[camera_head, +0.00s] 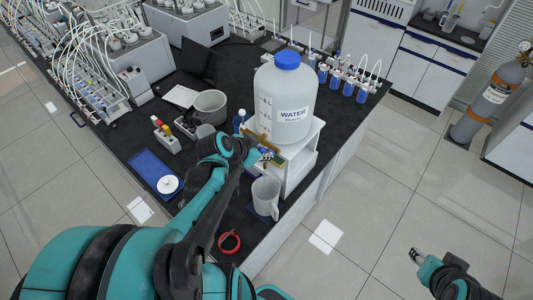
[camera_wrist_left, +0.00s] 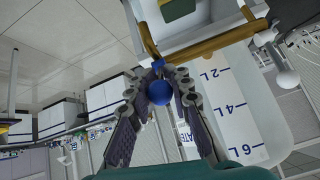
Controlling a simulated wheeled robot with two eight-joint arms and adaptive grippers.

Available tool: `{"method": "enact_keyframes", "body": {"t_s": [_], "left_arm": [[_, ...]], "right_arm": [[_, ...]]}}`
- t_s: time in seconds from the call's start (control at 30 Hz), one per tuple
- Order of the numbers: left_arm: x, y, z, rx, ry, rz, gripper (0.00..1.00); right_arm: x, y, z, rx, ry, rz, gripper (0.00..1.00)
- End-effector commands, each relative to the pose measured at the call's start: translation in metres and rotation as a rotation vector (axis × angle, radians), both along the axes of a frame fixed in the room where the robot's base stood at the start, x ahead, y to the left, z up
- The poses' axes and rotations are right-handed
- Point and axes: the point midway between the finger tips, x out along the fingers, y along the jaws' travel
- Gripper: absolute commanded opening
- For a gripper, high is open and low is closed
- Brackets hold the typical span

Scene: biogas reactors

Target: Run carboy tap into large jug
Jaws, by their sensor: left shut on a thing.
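The white carboy (camera_head: 284,108), blue-capped and marked WATER, stands on a white stand (camera_head: 300,165). In the left wrist view its scale side (camera_wrist_left: 240,110) shows at the right. My left gripper (camera_head: 262,154) is at the front of the carboy's base, at the tap. In the left wrist view its fingers (camera_wrist_left: 159,82) are closed around the tap's round blue handle (camera_wrist_left: 160,92). The large clear jug (camera_head: 265,194) stands upright on a blue mat below the tap, in front of the stand. Its contents cannot be told. My right gripper (camera_head: 417,256) is away over the floor at the lower right, its jaws too small to judge.
A grey pot (camera_head: 210,106), a blue mat with a white round item (camera_head: 168,184) and a red ring-shaped item (camera_head: 229,243) lie on the black bench. Open floor lies right of the bench.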

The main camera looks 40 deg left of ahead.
Motion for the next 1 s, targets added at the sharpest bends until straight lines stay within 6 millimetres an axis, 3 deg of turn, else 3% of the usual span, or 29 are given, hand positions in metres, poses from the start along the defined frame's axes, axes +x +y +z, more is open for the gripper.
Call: {"method": "enact_keyframes", "body": {"t_s": [0.03,0.2,0.5,1.0], "left_arm": [[-0.003,0.002,-0.009,-0.004,-0.043,0.006,0.0],[-0.008,0.002,-0.015,-0.015,-0.184,0.006,0.0],[-0.011,0.002,-0.02,-0.03,-0.359,0.001,0.0],[-0.013,0.001,-0.02,-0.037,-0.437,-0.002,0.0]], "right_arm": [[0.0,0.0,-0.013,0.0,0.0,0.0,0.4],[0.0,0.0,-0.035,0.0,0.0,0.0,0.4],[0.0,0.0,-0.067,0.0,0.0,0.0,0.4],[0.0,0.0,-0.078,0.0,0.0,0.0,0.4]]}}
